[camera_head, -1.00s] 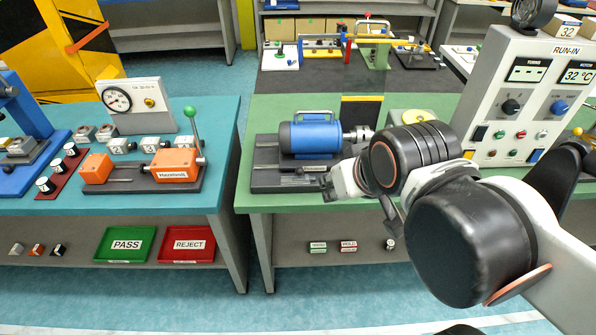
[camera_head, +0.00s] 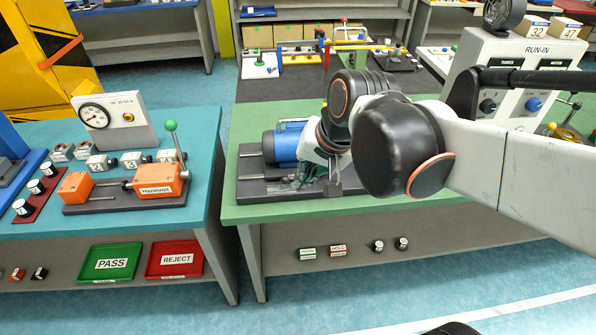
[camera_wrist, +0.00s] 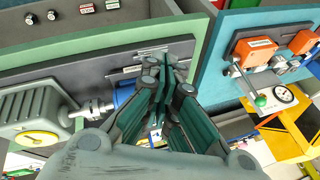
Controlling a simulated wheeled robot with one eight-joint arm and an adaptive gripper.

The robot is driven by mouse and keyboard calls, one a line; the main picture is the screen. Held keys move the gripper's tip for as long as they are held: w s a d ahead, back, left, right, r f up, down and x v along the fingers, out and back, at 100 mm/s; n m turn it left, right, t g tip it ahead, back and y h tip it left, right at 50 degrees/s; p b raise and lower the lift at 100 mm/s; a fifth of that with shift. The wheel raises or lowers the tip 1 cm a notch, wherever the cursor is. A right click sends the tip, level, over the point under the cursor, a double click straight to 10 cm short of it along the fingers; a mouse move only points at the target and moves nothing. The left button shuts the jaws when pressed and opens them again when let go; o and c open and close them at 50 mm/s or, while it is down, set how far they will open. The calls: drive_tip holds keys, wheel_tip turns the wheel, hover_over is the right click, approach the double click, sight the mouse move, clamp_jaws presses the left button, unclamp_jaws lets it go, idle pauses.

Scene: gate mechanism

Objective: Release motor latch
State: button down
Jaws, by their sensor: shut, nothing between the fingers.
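The blue motor (camera_head: 284,145) stands on a dark base plate (camera_head: 252,187) on the green bench, and my arm covers its right part. In the wrist view a bit of its blue body (camera_wrist: 123,95) shows beside my fingers, with a silver shaft coupling (camera_wrist: 95,107) to its left. My gripper (camera_head: 300,181) is low at the motor's front side, over the base plate; its fingers (camera_wrist: 154,72) are shut and empty. A thin metal strip (camera_wrist: 124,73) lies on the plate near the fingertips. I cannot tell whether the fingers touch it, nor make out the latch clearly.
A grey ribbed housing (camera_wrist: 32,108) stands beyond the coupling. The RUN-IN panel (camera_head: 520,90) is at the right behind my arm. The teal bench (camera_head: 120,222) with an orange clamp fixture (camera_head: 158,180) is at the left, across a gap. The green bench's front strip is clear.

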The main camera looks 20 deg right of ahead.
drive_tip(key=w+f+m+g+y, duration=0.2)
drive_tip(key=w+m, duration=0.3)
drive_tip(key=w, duration=0.2)
drive_tip(key=w+d+f+m+y+b, duration=0.1)
drive_tip(key=w+d+f+m, duration=0.1)
drive_tip(key=d+f+m, duration=0.2)
drive_tip(key=w+d+f+m+y+b, duration=0.1)
drive_tip(key=w+d+f+m+y, duration=0.1)
drive_tip(key=d+f+m, duration=0.3)
drive_tip(key=w+d+m, duration=0.1)
drive_tip(key=d+m, duration=0.2)
drive_tip(key=d, duration=0.3)
drive_tip(key=shift+d, duration=0.2)
drive_tip(key=b, duration=0.4)
approach(290, 187)
drive_tip(key=shift+t+y, duration=0.3)
drive_tip(key=f, duration=0.2)
drive_tip(key=d+f, duration=0.1)
drive_tip(key=shift+s+d+f, duration=0.2)
drive_tip(key=shift+s+f, duration=0.05)
drive_tip(key=shift+f, duration=0.15)
drive_tip(key=shift+w+a+f+b, duration=0.15)
drive_tip(key=shift+w+a+b, duration=0.25)
drive_tip(key=shift+a, duration=0.65)
drive_tip(key=shift+w+a, duration=0.45)
drive_tip(key=shift+a, duration=0.2)
